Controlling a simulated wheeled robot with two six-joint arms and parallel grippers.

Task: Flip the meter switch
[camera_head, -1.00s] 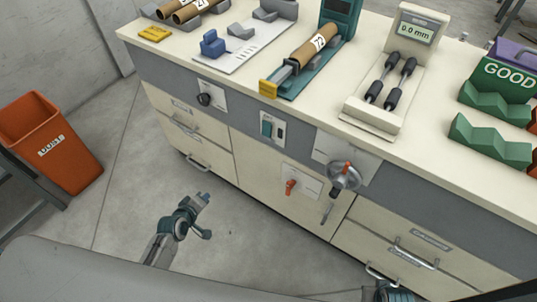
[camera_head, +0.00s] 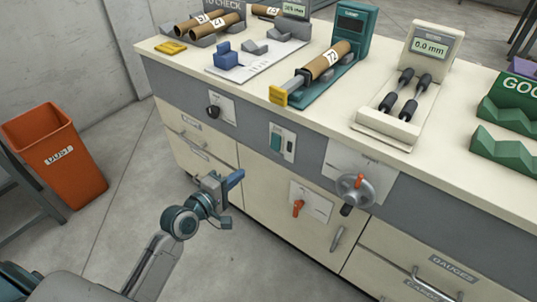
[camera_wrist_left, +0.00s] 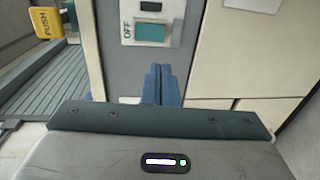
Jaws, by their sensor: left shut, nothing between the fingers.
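A switch plate (camera_head: 289,152) with a teal rocker (camera_head: 276,142) is set in the grey front band of the bench. In the left wrist view the teal rocker (camera_wrist_left: 150,32) sits on a white plate with "OFF" printed sideways. No label naming it as the meter switch is readable. My left gripper (camera_head: 236,178) is shut and empty, in front of the cabinet doors, below and left of the plate and apart from it. In the left wrist view its blue fingers (camera_wrist_left: 160,85) lie together, pointing towards the bench front. My right gripper is out of view.
A black knob (camera_head: 213,112) is left of the switch plate. An orange-red lever (camera_head: 298,207) is below it, and a handwheel (camera_head: 355,190) sticks out at right. A meter (camera_head: 430,47) reading 0.0 mm stands on the bench. An orange dust bin (camera_head: 62,165) is at left.

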